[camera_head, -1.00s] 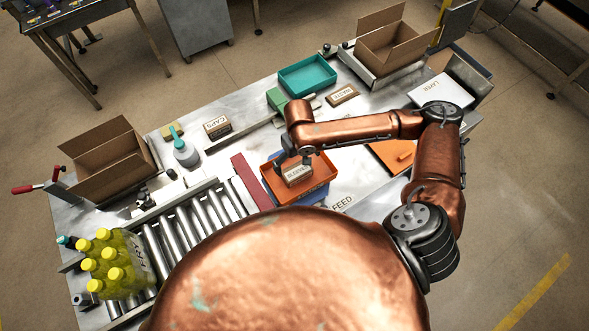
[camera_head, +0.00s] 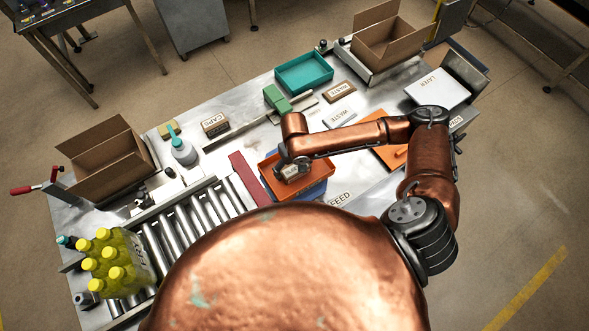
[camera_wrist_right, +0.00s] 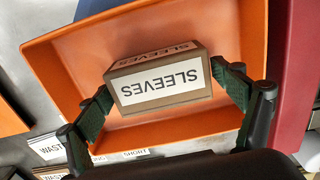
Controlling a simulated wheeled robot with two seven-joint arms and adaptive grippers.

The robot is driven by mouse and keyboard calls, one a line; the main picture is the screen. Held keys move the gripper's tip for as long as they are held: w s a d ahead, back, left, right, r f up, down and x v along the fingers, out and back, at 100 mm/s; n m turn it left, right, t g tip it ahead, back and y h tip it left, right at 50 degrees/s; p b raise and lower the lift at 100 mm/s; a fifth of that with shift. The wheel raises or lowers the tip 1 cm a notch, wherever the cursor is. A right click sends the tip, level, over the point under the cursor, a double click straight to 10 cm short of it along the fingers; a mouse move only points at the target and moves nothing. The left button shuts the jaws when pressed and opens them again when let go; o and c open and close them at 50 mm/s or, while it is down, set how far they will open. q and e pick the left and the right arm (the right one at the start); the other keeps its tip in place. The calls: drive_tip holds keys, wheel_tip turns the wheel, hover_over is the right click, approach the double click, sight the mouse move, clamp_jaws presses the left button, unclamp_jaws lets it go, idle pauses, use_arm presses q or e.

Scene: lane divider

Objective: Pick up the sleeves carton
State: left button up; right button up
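The sleeves carton (camera_head: 291,172) is a small brown box with a white label, inside the outline of the orange tray (camera_head: 268,184). In the right wrist view the carton (camera_wrist_right: 163,82) shows its SLEEVES label upside down, with the orange tray (camera_wrist_right: 60,70) around and behind it. My right gripper (camera_head: 293,164) is over the tray. I cannot tell whether the carton is clear of the tray floor. My left gripper is not in view.
A dark red bar (camera_head: 247,180) and a roller conveyor (camera_head: 190,222) lie left of the tray. A teal tray (camera_head: 304,73), caps carton (camera_head: 215,125), waste carton (camera_head: 339,90) and open cardboard boxes (camera_head: 105,165) stand farther off. Several yellow-capped bottles (camera_head: 115,265) are at lower left.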

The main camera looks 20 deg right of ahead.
drive_tip(key=c, duration=0.9)
drive_tip(key=shift+o, duration=0.2)
drive_tip(key=shift+r, duration=0.1)
